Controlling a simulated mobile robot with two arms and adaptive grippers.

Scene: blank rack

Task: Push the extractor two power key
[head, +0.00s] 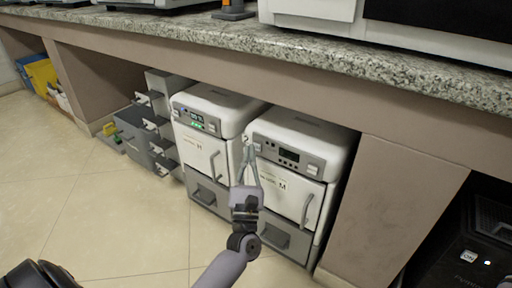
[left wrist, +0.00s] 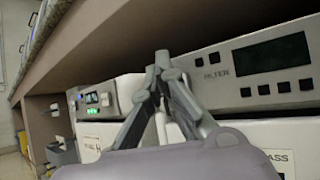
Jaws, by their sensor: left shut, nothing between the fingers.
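Two white extractor units stand side by side under the counter. The left extractor (head: 215,108) has a lit display with green digits. The right extractor (head: 305,138) has a dark display; its grey control panel also shows large in the left wrist view (left wrist: 220,78), with several small dark keys. My left gripper (head: 247,144) is shut and empty, its fingertips at the left end of the right extractor's panel. In the left wrist view, the fingertips (left wrist: 164,60) overlap that panel end and hide part of it. I cannot tell whether they touch a key. My right gripper is out of view.
The granite counter (head: 200,32) overhangs both units. Grey drawers (head: 140,135) stand to the left and a support panel (head: 400,205) to the right. A black machine with an ON key (head: 468,257) is at the lower right. The floor (head: 80,205) in front is clear.

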